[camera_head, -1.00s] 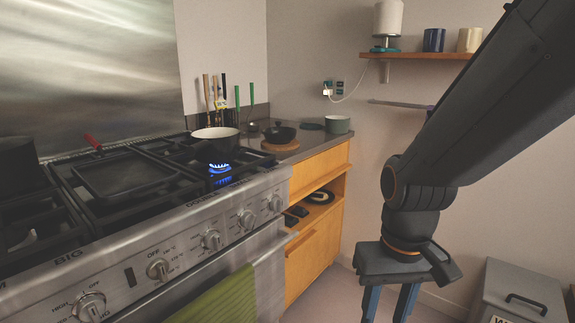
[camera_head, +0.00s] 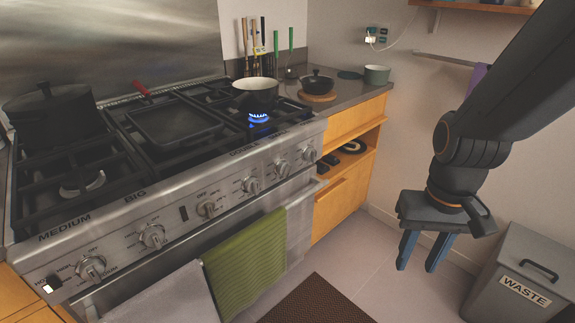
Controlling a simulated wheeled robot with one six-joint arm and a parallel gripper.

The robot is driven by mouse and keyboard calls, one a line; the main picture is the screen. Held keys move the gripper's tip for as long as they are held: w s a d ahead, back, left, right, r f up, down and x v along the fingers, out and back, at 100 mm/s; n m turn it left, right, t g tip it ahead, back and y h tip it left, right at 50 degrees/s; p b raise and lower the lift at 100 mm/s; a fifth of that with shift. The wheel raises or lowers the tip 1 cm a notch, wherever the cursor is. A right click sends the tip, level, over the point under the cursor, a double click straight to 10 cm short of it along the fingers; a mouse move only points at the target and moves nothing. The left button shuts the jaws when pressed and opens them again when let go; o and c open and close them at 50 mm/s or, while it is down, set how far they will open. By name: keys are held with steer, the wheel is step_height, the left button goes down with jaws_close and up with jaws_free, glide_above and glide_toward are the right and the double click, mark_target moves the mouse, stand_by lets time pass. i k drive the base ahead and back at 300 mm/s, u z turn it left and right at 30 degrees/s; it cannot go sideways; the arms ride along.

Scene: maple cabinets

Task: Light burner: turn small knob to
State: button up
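The steel stove (camera_head: 165,225) has a row of knobs along its front panel. The knobs include one at far left (camera_head: 91,268), one under BIG (camera_head: 152,236), a middle one (camera_head: 206,208) and two toward the right, (camera_head: 251,185) and (camera_head: 282,168). A blue flame (camera_head: 259,118) burns at the front right, below a white pan (camera_head: 255,92). My gripper (camera_head: 420,252) hangs at the right, away from the knobs, with its two blue fingers apart and nothing between them.
A black pot (camera_head: 50,118) stands on the left burners, and a griddle (camera_head: 175,124) lies mid-stove. Green (camera_head: 246,262) and grey towels hang in front. A waste bin (camera_head: 520,285) stands at lower right. The floor between stove and bin is open, with a brown mat (camera_head: 316,302).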

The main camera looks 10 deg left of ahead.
mark_target(284, 168)
steer(key=k, duration=1.1)
steer(key=z, duration=0.9)
steer(key=i, duration=1.3)
steer(key=u, duration=0.95)
